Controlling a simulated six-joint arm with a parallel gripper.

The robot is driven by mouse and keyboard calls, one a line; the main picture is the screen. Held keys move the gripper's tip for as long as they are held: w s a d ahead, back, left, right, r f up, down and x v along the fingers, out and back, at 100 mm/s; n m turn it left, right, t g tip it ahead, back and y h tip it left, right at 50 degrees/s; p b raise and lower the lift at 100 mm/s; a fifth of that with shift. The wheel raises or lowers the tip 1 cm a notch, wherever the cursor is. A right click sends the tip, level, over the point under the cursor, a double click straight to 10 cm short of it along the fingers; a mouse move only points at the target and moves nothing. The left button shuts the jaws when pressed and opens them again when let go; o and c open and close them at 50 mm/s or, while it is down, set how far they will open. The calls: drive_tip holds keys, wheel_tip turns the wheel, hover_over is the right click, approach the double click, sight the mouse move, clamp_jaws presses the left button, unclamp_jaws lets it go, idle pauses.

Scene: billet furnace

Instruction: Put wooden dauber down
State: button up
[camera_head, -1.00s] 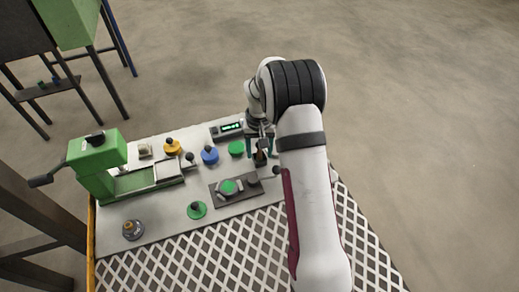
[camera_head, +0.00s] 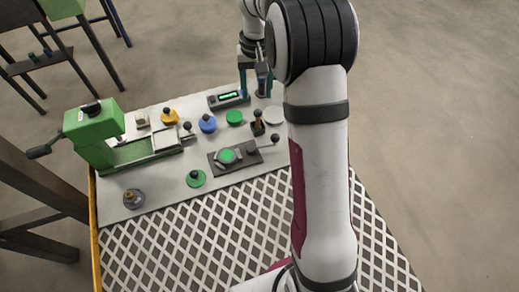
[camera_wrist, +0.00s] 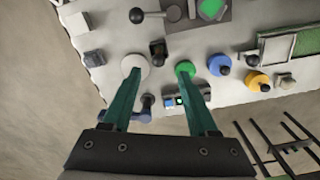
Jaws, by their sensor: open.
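The wooden dauber (camera_head: 257,117) stands upright in a small dark holder on the light table, its brown handle showing on top. In the wrist view the dauber (camera_wrist: 157,48) is seen from above, beyond the fingertips and apart from them. My gripper (camera_head: 254,90) is open and empty, above the table's back edge behind the dauber. In the wrist view its two teal fingers (camera_wrist: 161,72) are spread wide with nothing between them.
A white disc (camera_head: 273,115) and a green disc (camera_head: 234,117) flank the dauber. A display box (camera_head: 229,99) stands behind. A dark plate with a lever (camera_head: 235,155), blue (camera_head: 207,124) and yellow (camera_head: 170,116) knobbed discs and a green machine (camera_head: 95,130) share the table.

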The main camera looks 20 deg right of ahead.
drive_tip(key=s+a+r, duration=0.5)
drive_tip(key=s+r, duration=0.1)
drive_tip(key=s, duration=0.3)
drive_tip(key=s+a+m+y, duration=0.1)
drive_tip(key=s+a, duration=0.2)
drive_tip(key=s, duration=0.8)
drive_tip(key=s+a+f+m, duration=0.1)
drive_tip(key=s+a, duration=0.2)
drive_tip(key=s, duration=0.9)
drive_tip(key=shift+a+y, duration=0.15)
drive_tip(key=shift+y, duration=0.25)
